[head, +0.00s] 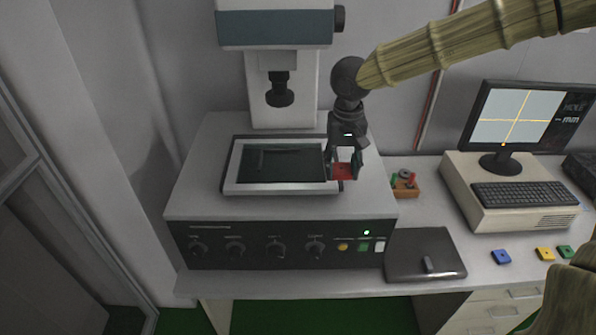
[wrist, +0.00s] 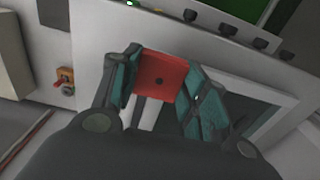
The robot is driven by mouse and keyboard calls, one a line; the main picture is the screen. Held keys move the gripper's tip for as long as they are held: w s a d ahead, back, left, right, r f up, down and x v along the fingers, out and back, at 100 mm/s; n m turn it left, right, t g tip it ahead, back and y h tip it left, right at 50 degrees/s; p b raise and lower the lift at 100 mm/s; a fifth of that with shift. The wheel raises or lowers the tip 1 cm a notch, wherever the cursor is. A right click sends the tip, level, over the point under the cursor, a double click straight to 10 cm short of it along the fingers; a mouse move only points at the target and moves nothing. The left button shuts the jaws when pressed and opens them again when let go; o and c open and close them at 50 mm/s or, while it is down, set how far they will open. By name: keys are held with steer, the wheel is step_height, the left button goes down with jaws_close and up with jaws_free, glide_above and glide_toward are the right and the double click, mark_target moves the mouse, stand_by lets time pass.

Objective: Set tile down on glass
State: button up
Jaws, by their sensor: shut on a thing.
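My gripper (head: 344,166) is shut on a red square tile with a small dark hole (head: 343,172). In the wrist view the tile (wrist: 161,75) sits between the teal fingers of the gripper (wrist: 162,82). The glass (head: 280,164) is the dark panel in a pale frame on the measuring machine's stage. In the head view the tile is at the right edge of that frame. I cannot tell whether it touches the surface below. In the wrist view the glass (wrist: 247,122) is partly hidden behind the right finger.
The machine's dark lens (head: 280,92) hangs above the back of the glass. A small wooden block with coloured parts (head: 405,184) stands right of the machine.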

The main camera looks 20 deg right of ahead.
steer(key=p, duration=0.3)
glide_above(299, 183)
steer(key=shift+f, duration=0.5)
steer(key=shift+s+f+p, duration=0.1)
steer(key=shift+f+p, duration=0.55)
steer(key=shift+f, duration=0.05)
steer(key=shift+a+f+p, duration=0.1)
steer(key=shift+f+p, duration=0.3)
steer(key=shift+f, duration=0.7)
steer(key=o, duration=1.1)
steer(key=shift+f, duration=0.1)
